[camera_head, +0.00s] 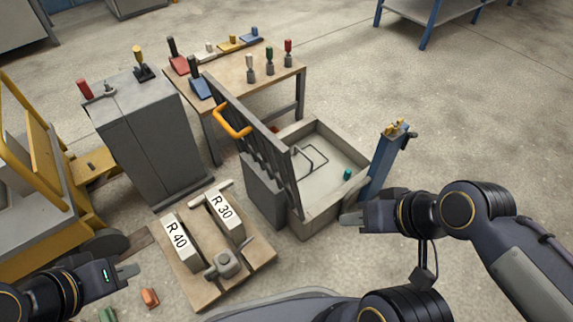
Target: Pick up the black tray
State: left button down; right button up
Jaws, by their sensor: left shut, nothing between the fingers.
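I cannot make out a thing that is clearly a black tray. The nearest dark thing is a dark grey ribbed panel (262,133) with an orange handle, standing tilted up at the left side of an open grey box (339,157). My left gripper (128,271) is shut and empty at the lower left, left of a wooden board. My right gripper (350,218) is by the box's near right corner; its fingers are seen edge-on, so I cannot tell if they are open. I see nothing held in it.
The wooden board (205,288) bears blocks marked R 40 (181,243) and R 30 (226,216). A grey cabinet (150,140) and a wooden table (268,80) with coloured tools stand behind. A blue post (383,160) stands right of the box.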

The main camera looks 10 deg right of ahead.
aim_at(295, 148)
jog(key=i+l+u, duration=0.1)
jog(key=l+u, duration=0.15)
jog(key=u, duration=0.2)
jog(key=l+u, duration=0.25)
jog(key=u, duration=0.25)
jog(key=l+u, duration=0.3)
jog(key=u, duration=0.15)
jog(key=l, duration=0.45)
jog(key=k+l, duration=0.1)
jog(key=l, duration=0.3)
